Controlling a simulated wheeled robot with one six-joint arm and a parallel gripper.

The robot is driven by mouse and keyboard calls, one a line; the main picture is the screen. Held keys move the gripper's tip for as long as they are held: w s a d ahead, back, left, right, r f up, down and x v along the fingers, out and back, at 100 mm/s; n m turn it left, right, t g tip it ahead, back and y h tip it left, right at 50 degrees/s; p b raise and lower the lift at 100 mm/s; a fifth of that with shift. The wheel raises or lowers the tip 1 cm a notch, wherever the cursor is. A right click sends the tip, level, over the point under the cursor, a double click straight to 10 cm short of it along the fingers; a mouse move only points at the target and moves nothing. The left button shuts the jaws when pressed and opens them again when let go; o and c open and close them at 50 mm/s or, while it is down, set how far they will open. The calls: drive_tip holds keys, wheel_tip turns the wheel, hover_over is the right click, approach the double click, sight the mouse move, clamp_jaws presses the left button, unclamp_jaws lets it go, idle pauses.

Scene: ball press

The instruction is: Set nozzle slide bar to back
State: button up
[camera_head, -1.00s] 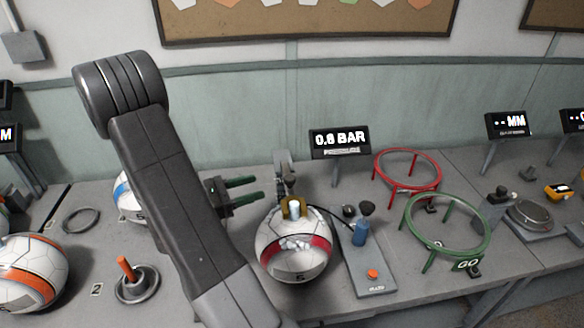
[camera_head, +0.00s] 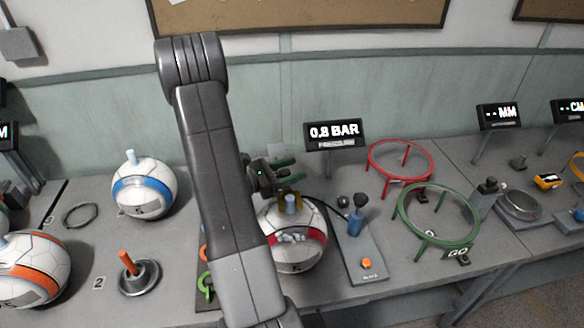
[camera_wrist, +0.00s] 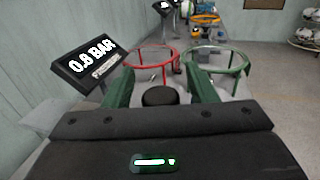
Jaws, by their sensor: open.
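My gripper (camera_head: 288,169), with two green fingers, is open behind and above the white and red ball (camera_head: 296,250) at the press. In the wrist view its fingers (camera_wrist: 163,84) stand on either side of a dark round knob (camera_wrist: 160,95), apart from it. I cannot tell whether this knob belongs to the nozzle slide bar. The upright behind the ball is mostly hidden by my gripper, and the slide bar cannot be made out clearly.
A display reading 0.8 BAR (camera_head: 334,133) stands behind, right of my gripper. A blue pump (camera_head: 357,222) is right of the ball. A red ring (camera_head: 400,147) and a green ring (camera_head: 436,212) stand further right. A white and blue ball (camera_head: 144,190) is at left.

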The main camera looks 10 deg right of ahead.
drive_tip(key=shift+d, duration=0.15)
clamp_jaws()
drive_tip(key=w+b, duration=0.2)
drive_tip(key=w, duration=0.8)
drive_tip(key=shift+w+r, duration=0.15)
drive_tip(key=shift+c, duration=2.2)
unclamp_jaws()
drive_tip(key=o, duration=0.4)
drive_tip(key=shift+w, duration=0.2)
drive_tip(key=shift+o, duration=0.2)
drive_tip(key=shift+s, duration=0.1)
